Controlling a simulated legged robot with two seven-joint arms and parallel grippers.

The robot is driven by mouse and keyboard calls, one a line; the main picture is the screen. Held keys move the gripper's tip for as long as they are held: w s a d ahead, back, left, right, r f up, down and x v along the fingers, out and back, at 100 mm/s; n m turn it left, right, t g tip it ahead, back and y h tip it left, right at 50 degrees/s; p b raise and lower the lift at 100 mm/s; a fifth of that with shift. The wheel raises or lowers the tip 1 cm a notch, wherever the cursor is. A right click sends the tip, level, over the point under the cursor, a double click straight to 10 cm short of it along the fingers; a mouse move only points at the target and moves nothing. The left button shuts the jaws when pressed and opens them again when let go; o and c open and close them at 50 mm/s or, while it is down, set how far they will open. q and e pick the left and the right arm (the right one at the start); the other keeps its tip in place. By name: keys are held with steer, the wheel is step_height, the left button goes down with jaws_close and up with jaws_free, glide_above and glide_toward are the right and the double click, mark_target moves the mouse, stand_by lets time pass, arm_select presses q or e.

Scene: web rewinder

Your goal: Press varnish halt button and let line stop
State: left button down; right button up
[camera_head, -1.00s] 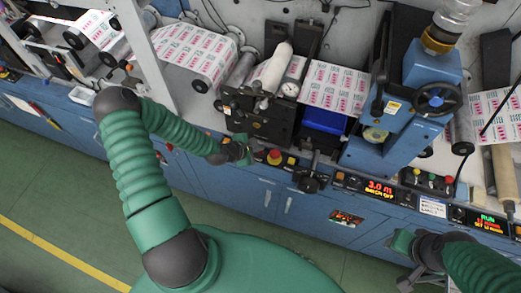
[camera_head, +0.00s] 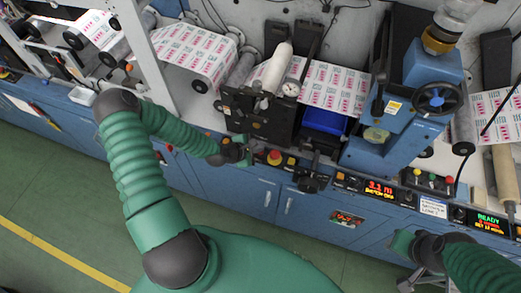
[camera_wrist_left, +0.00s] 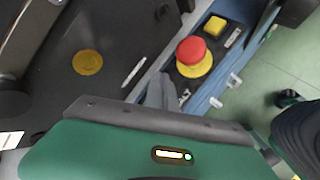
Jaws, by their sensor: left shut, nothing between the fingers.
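A red mushroom button (camera_head: 274,157) on a yellow base sits on the front control rail below the black print unit. In the left wrist view the red button (camera_wrist_left: 191,50) is just beyond the fingers, with a square yellow button (camera_wrist_left: 215,25) beside it. Any label naming varnish is too small to read. My left gripper (camera_head: 248,153) is shut and empty, just left of the red button; a gap shows in the wrist view. My right gripper (camera_head: 403,250) is low at the right, away from the rail; its jaws are unclear.
A red-orange display (camera_head: 380,190) reads about 3.1 m. A display at the far right (camera_head: 488,222) shows green READY. The printed web (camera_head: 335,85) runs over rollers behind the rail. A black knob (camera_head: 311,180) juts out right of the red button. Green floor lies in front.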

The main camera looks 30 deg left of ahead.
arm_select(q)
steer(key=shift+r+p, duration=0.65)
steer(key=shift+r, duration=0.2)
step_height(320, 180, up, 5)
steer(key=p, duration=0.4)
stand_by(0.3)
